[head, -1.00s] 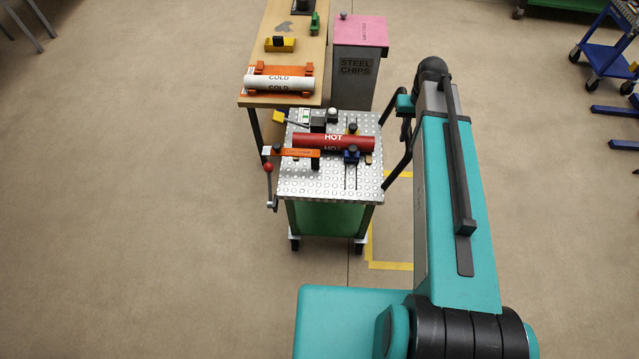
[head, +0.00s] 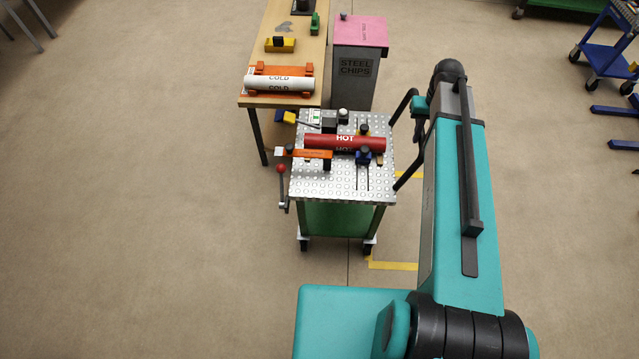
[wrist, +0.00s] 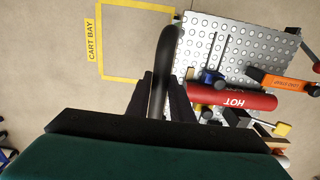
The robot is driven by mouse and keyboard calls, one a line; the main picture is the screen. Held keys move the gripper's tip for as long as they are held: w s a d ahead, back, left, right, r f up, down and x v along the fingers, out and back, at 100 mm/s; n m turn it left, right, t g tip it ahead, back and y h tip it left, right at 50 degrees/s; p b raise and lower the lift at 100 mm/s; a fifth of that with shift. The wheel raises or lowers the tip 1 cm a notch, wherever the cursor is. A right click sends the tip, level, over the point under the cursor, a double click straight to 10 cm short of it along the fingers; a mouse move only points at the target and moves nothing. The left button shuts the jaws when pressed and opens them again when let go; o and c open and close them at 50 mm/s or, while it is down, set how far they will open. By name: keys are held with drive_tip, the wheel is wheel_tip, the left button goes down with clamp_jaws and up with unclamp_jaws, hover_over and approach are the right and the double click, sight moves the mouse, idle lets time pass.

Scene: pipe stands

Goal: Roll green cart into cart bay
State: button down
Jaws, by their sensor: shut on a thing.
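The green cart stands with its perforated metal top (head: 310,187) over a green body (head: 335,219) on black castors. Its black push handle (wrist: 166,72) passes between my gripper's fingers in the wrist view, and my gripper (wrist: 160,98) is shut on it. In the head view my arm reaches the handle (head: 407,104) from the right, and the fingers are hard to see. A red HOT pipe (head: 345,142) lies on the cart top. The yellow-outlined cart bay (wrist: 138,79) is on the floor beside the cart; its front line (head: 393,266) is right of the cart.
A wooden table (head: 256,98) with a white COLD pipe (head: 279,83) stands just behind the cart at left. A grey STEEL CHIPS bin (head: 352,85) with a pink top is behind the cart. A blue cart (head: 606,60) is far right. The left floor is clear.

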drive_tip(key=shift+d, duration=1.9)
drive_tip(key=d, duration=0.8)
drive_tip(key=shift+p, duration=0.4)
idle(0.5)
drive_tip(key=d, duration=0.8)
idle(1.0)
drive_tip(key=shift+d+p, duration=0.1)
drive_tip(key=shift+p, duration=0.2)
drive_tip(key=d, duration=0.7)
drive_tip(key=shift+d, duration=0.4)
idle(0.9)
